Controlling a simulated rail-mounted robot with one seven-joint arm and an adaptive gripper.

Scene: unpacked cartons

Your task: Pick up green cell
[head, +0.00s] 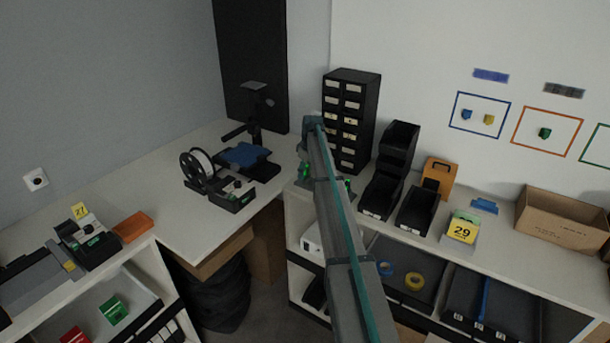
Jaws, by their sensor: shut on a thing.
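My arm reaches up from the bottom centre to the counter in front of the black drawer tower. My gripper (322,181) is low at the arm's far end, mostly hidden behind the arm link. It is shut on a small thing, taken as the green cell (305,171). Only small bright green patches show beside the arm, so its shape and the fingertips cannot be made out. I cannot tell whether it touches the counter.
A black drawer tower (352,118) stands behind my gripper, with black bins (418,209) to the right. A spool machine (197,166) stands on the left table.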

